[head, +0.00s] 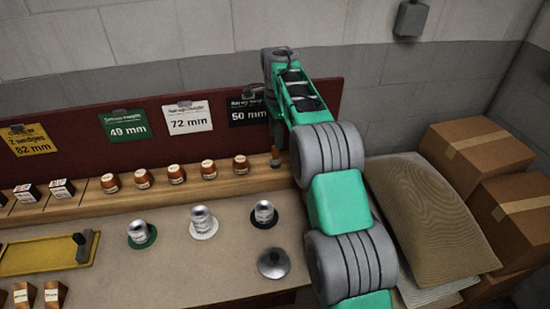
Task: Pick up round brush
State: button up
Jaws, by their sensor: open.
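A small upright piece with a brown top and a grey lower part (276,159) stands at the right end of the wooden shelf, close to my arm. It looks like the round brush, but it is too small to be sure. My arm reaches from the lower right up to the back wall and bends down there. My gripper (279,138) is mostly hidden behind my green forearm; only a dark sliver shows just above the brush-like piece. It appears open, and I cannot tell whether it touches the piece.
Several brown-capped jars stand along the shelf (232,182). Metal knobs stand on green, white and black discs on the table (190,275), with a metal dome (273,263) in front. A yellow tray (40,255) is left. A sack (430,210) and cardboard boxes (482,152) lie right.

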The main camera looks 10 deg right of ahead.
aim_at(275, 156)
notch_tip(275, 156, down, 6)
jog(key=shift+s+a+r+p, duration=0.1)
jog(key=shift+s+a+p, duration=0.05)
jog(key=shift+p, duration=0.2)
grip_shut()
dwell(0.4)
